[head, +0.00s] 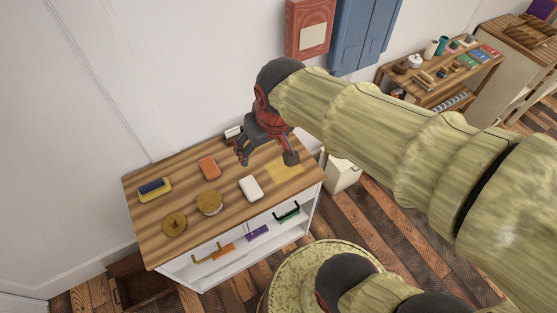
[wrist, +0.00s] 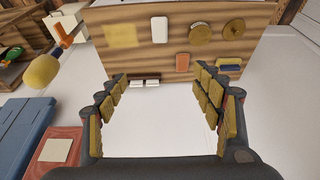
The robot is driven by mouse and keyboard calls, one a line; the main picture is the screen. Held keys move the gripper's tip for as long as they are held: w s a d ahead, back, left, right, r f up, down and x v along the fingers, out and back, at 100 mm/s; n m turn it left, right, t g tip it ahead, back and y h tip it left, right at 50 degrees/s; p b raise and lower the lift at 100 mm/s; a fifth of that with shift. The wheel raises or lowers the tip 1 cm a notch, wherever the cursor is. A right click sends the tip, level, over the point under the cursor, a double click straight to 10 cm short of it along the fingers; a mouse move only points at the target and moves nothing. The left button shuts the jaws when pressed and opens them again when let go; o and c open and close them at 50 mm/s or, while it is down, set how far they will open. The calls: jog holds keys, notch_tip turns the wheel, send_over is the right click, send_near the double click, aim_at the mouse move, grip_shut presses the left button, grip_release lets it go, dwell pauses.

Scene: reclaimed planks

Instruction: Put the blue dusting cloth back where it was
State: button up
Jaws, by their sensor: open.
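A dark blue folded piece (head: 151,185), which looks like the dusting cloth, lies on a yellow block or holder at the left end of the wooden cabinet top (head: 142,228). The blue piece also shows in the wrist view (wrist: 229,68), at the upper right. A flat pale yellow square (head: 285,170) is on the right end of the top; it also shows in the wrist view (wrist: 122,36). My gripper (head: 266,154) is open and empty above the back of the top, well to the right of the blue piece. Its spread fingers (wrist: 160,85) show nothing between them.
On the top are an orange block (head: 208,167), a white block (head: 250,187), a round tan item (head: 209,203) and a brass-coloured disc (head: 174,224). A small dark-and-white item (head: 233,132) is by the back edge. The wall is close behind. A red box (head: 310,28) hangs above.

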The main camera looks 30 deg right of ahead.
jog(key=s+r+t, duration=0.1)
jog(key=s+r, duration=0.2)
jog(key=s, duration=0.5)
jog(key=shift+r, duration=0.3)
notch_tip(320, 180, down, 5)
jog(key=b, duration=0.5)
jog(key=shift+f, duration=0.2)
